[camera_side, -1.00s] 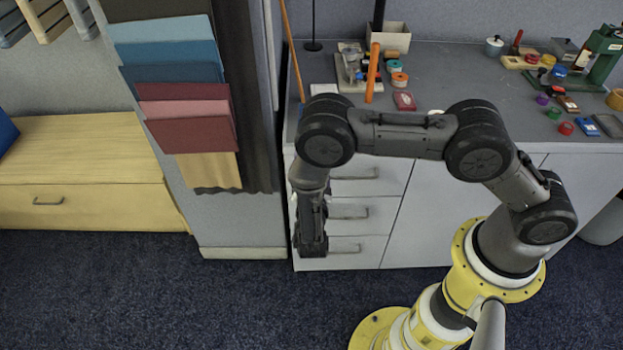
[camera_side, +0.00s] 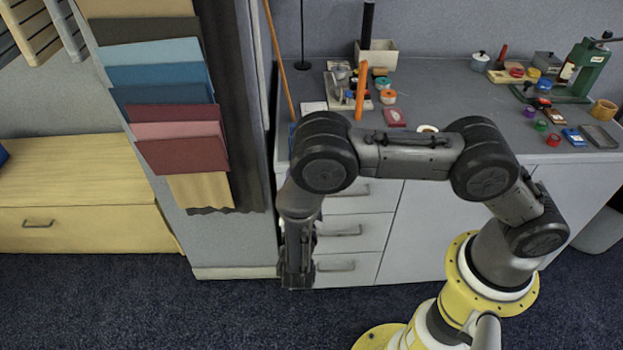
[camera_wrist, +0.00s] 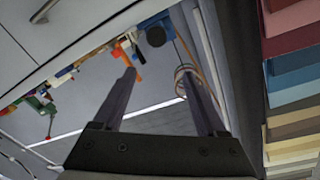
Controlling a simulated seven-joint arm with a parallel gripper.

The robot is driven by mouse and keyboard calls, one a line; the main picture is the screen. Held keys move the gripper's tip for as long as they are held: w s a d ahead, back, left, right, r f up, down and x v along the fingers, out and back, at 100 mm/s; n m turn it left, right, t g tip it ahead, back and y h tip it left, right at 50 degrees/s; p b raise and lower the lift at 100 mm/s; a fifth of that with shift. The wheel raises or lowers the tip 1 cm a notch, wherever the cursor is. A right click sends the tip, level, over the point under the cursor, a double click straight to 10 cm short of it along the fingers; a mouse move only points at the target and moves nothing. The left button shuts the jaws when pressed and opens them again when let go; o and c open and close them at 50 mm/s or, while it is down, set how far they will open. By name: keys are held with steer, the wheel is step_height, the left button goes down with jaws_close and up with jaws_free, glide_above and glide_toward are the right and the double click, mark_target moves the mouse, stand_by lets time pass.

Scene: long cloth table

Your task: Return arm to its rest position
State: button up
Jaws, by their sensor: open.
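My gripper (camera_side: 296,280) hangs at the lower end of my bent arm, pointing down in front of the left part of the white drawer cabinet (camera_side: 345,242). It is clear of the tabletop and seems to hold nothing. In the wrist view my gripper (camera_wrist: 160,76) shows two dark fingers set apart, with nothing between them but the tilted background. Its jaws are too small and dark in the side view to make out in detail.
The grey tabletop (camera_side: 450,90) carries small items, including an orange stick (camera_side: 361,91) and a green press (camera_side: 582,72). Hanging cloth samples (camera_side: 165,90) are left of my arm. A wooden drawer bench (camera_side: 80,215) stands farther left. Dark carpet (camera_side: 210,315) lies open below.

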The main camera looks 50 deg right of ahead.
steer(key=w+d+r+m+g+h, duration=0.25)
steer(key=d+r+m, duration=0.25)
steer(key=r, duration=0.4)
steer(key=s+d+r+m+g+y, duration=0.2)
steer(key=s+d+r+m+g, duration=0.55)
steer(key=d+r+m, duration=0.35)
steer(key=s+d+r+m+g+y, duration=0.1)
steer(key=s+r+m+y, duration=0.15)
steer(key=s+m, duration=0.5)
steer(key=s+d+r+m+y, duration=0.15)
steer(key=s+m+y, duration=0.25)
steer(key=s+m, duration=0.4)
steer(key=s+a+m+t+y, duration=0.2)
steer(key=a+m, duration=0.3)
steer(key=m, duration=0.7)
steer(key=s+a+f+m+t+y, duration=0.1)
steer(key=a+m+y, duration=0.4)
steer(key=m, duration=0.7)
steer(key=shift+s+a+t+y, duration=0.3)
steer(key=shift+s+a+t, duration=0.4)
steer(key=shift+t, duration=0.2)
